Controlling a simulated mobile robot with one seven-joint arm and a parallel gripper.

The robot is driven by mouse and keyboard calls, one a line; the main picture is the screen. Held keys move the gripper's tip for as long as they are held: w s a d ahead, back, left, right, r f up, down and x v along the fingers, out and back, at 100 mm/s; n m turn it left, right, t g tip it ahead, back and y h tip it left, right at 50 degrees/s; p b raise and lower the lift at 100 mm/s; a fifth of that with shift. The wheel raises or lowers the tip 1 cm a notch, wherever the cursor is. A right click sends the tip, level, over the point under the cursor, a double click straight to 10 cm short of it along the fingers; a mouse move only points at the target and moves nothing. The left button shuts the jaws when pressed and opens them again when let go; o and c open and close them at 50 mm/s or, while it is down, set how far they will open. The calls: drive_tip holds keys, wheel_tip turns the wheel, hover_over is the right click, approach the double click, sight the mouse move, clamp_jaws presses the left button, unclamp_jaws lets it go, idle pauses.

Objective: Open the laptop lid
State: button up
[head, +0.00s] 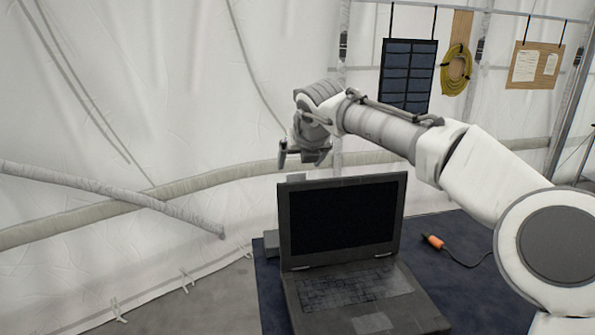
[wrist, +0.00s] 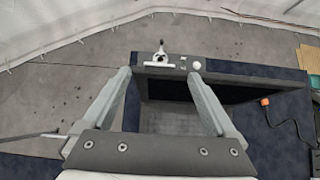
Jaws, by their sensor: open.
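The dark grey laptop stands open on a dark blue surface. Its lid (head: 342,219) is raised roughly upright, with the black screen facing me, and its keyboard base (head: 350,290) lies flat. My gripper (head: 302,158) is open and empty, just above and behind the lid's upper left corner in the head view. In the wrist view my gripper (wrist: 160,74) has its fingers spread wide, with the lid's top edge (wrist: 240,72) passing beyond and between them. I cannot tell whether either finger touches the lid.
An orange-handled tool (head: 433,241) with a black cable lies right of the laptop on the dark blue surface (head: 468,280). A small grey block (head: 271,242) sits at the lid's left. White tent walls, a hanging dark panel (head: 407,75) and a yellow coil (head: 456,68) are behind.

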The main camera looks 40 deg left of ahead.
drive_tip(key=b+v, duration=0.1)
drive_tip(key=v, duration=1.1)
drive_tip(key=shift+s+r, duration=0.2)
drive_tip(key=shift+r, duration=0.1)
